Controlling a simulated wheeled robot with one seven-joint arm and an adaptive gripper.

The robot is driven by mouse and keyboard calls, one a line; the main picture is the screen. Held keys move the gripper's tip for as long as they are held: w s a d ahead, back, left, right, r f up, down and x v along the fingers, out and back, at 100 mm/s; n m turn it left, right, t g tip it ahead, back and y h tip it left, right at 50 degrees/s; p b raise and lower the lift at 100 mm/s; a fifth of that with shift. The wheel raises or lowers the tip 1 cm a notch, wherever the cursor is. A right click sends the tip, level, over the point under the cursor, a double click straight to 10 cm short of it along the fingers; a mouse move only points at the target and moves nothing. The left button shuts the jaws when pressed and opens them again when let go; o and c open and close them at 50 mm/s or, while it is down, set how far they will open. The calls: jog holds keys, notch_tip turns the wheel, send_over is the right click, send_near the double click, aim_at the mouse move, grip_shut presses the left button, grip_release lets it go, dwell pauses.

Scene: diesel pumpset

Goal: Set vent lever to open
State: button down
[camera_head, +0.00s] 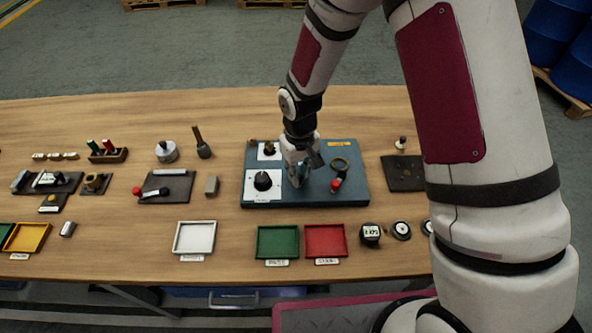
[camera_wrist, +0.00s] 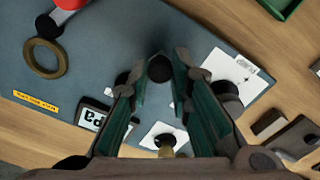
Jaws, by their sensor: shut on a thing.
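The blue panel (camera_head: 325,199) lies on the wooden table; my gripper (camera_head: 298,182) is low over its middle. In the wrist view, my gripper (camera_wrist: 161,75) has its fingertips on either side of a dark round-ended part (camera_wrist: 160,68) and is shut on it. The fingers hide most of that part, and I cannot read its setting or tell whether it is the vent lever. A red-ended lever (camera_head: 336,184) is at the panel's right, apart from my gripper; its red end (camera_wrist: 68,4) is at the wrist view's top left.
A large black knob (camera_head: 263,181) sits on a white plate left of my gripper. A smaller knob (camera_head: 269,149) stands behind it. A brass ring (camera_head: 340,164) is at the right. Green (camera_head: 277,257) and red (camera_head: 325,255) trays lie in front of the panel.

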jog(key=shift+d+n, duration=0.15)
jog(key=shift+n, duration=0.25)
jog(key=c, duration=1.5)
grip_release()
jog(key=shift+o, duration=0.2)
jog(key=shift+r, duration=0.1)
notch_tip(320, 180, up, 12)
